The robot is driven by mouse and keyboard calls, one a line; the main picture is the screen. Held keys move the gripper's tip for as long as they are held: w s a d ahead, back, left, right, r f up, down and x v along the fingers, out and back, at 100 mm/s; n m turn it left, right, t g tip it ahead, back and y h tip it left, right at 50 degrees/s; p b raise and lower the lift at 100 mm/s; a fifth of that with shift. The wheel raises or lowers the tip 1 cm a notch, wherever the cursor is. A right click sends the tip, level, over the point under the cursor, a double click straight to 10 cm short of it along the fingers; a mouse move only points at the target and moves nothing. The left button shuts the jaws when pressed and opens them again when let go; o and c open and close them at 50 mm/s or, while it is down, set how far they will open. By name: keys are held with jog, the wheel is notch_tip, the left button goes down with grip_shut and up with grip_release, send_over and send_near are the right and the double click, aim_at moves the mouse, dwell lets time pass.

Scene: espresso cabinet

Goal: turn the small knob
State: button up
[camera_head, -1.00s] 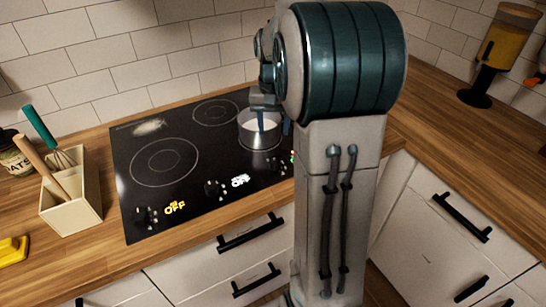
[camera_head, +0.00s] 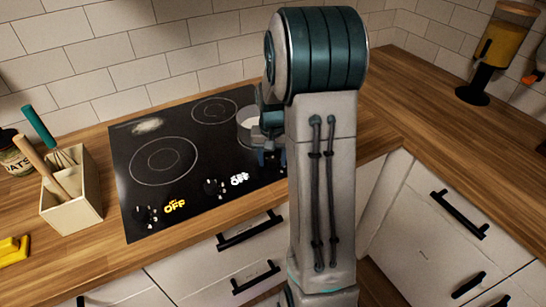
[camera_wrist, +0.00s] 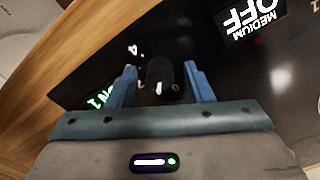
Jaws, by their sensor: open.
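A dark knob (camera_wrist: 160,75) on the black cooktop (camera_head: 190,155) lies between the two blue fingers of my gripper in the wrist view. My gripper (camera_wrist: 158,84) is open, one finger on each side of the knob; I cannot tell whether they touch it. Green lettering (camera_wrist: 102,97) beside the knob is partly hidden by the left finger. In the head view my gripper (camera_head: 268,158) is low at the cooktop's right front, and this knob is hidden there.
The middle knob (camera_head: 211,187) has a white "OFF" label, reading "MEDIUM OFF" in the wrist view. The left knob (camera_head: 146,215) has a yellow "OFF". A metal pot (camera_head: 246,128) stands close behind my gripper. A utensil holder (camera_head: 73,197) stands left of the cooktop.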

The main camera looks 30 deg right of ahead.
jog(key=c, duration=1)
jog(key=shift+n, duration=0.3)
jog(key=n+b, duration=0.1)
jog(key=n, duration=0.2)
jog(key=shift+n+b, duration=0.35)
jog(key=shift+n, duration=1.85)
jog(key=shift+r, duration=0.1)
jog(key=o, duration=1)
